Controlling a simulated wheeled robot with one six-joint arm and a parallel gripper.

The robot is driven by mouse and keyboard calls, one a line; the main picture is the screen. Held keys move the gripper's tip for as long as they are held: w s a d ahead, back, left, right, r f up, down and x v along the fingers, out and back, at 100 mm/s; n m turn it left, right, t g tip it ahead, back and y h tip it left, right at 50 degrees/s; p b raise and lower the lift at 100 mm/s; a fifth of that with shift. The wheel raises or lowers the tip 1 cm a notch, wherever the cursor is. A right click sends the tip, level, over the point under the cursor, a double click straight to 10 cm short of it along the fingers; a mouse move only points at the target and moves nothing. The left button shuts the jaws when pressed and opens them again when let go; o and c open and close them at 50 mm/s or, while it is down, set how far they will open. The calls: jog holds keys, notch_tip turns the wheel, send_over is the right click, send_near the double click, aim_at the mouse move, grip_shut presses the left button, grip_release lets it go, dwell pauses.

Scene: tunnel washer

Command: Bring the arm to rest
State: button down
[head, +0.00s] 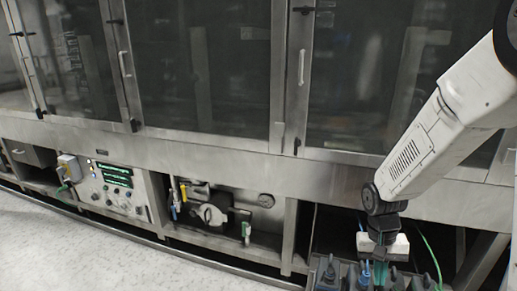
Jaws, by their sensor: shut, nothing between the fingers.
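My arm (430,143) comes in from the upper right and slopes down to the left. It ends in my gripper (380,272), which points down at the lower right of the head view. The gripper is shut and empty. Its fingertips are small and overlap dark items behind or below them, so I cannot tell whether they touch.
Several dark upright pieces (329,272) stand around the gripper at the bottom edge. The washer has glass doors (210,75) above a metal frame. A control panel (116,184) with green displays and a pump bay (212,214) are lower left. Pale floor (70,250) is clear.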

jog(key=s+a+r+n+t, duration=0.1)
jog(key=s+r+t, duration=0.1)
jog(key=s+r, duration=0.7)
jog(key=s+a+r+n+t, duration=0.2)
jog(key=s+r, duration=0.6)
jog(key=r, duration=0.6)
jog(key=shift+s+a+y, duration=0.2)
jog(key=shift+s+y, duration=0.15)
jog(key=shift+y, duration=0.05)
jog(key=shift+d+f, duration=0.1)
